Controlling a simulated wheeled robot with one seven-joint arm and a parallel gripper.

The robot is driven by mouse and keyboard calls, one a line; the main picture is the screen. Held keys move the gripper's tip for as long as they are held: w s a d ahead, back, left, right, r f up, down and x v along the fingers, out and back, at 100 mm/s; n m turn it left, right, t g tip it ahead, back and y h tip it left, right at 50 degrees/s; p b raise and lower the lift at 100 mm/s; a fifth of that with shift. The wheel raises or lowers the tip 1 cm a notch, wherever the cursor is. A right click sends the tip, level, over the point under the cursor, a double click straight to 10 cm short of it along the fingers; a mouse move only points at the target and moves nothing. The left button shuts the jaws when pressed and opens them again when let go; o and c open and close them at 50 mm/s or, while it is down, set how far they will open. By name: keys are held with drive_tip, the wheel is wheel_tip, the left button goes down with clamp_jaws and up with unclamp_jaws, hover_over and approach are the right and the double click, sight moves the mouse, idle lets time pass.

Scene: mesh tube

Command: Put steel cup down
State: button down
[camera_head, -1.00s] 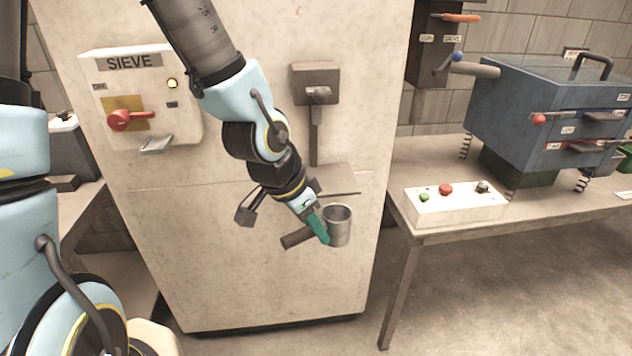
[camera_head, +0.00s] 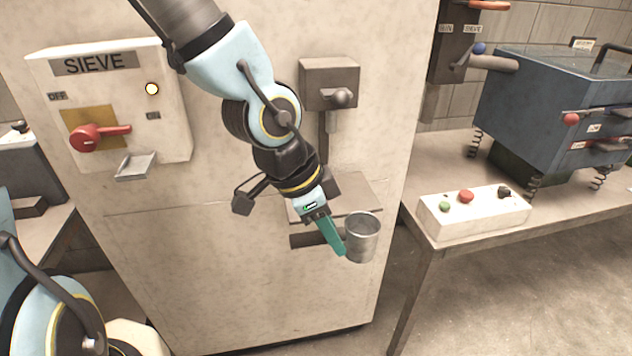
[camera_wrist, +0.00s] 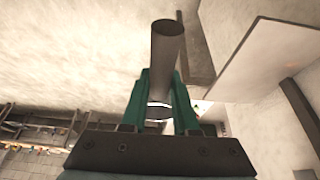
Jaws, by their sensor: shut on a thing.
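The steel cup (camera_head: 361,238) is a grey metal cylinder, upright and open at the top, in front of the big cream cabinet. A dark, bar-like handle (camera_head: 305,240) reaches left from it. My gripper (camera_head: 335,240), with teal fingers, is shut on this handle close beside the cup and holds it in the air. In the wrist view the round handle (camera_wrist: 166,60) stands out between the teal fingers (camera_wrist: 158,95). The fingers hide where the handle joins the cup. What is inside the cup cannot be made out.
A small ledge (camera_head: 357,190) juts from the cabinet (camera_head: 200,260) just behind and above the cup, under a grey spout box (camera_head: 328,84). The SIEVE panel (camera_head: 110,110) is at left. At right a table (camera_head: 450,247) holds a button box (camera_head: 474,211) and a blue machine (camera_head: 545,110).

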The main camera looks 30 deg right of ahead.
drive_tip(key=w+d+p, duration=0.1)
drive_tip(key=w, duration=0.3)
drive_tip(key=w+d+p, duration=0.1)
drive_tip(key=w+d, duration=0.1)
drive_tip(key=w, duration=0.3)
drive_tip(key=w+d+p, duration=0.1)
drive_tip(key=w+d, duration=0.1)
drive_tip(key=w, duration=0.3)
drive_tip(key=shift+d+r, duration=0.1)
drive_tip(key=shift+d, duration=0.05)
drive_tip(key=w, duration=0.1)
drive_tip(key=w+d+p, duration=0.1)
drive_tip(key=w+f+p, duration=0.1)
drive_tip(key=shift+w+d, duration=0.15)
drive_tip(key=shift+w, duration=0.1)
drive_tip(key=shift+f, duration=0.35)
drive_tip(key=shift+f, duration=0.1)
drive_tip(key=c, duration=0.7)
unclamp_jaws()
drive_tip(key=v, duration=1.2)
drive_tip(key=shift+s, duration=0.1)
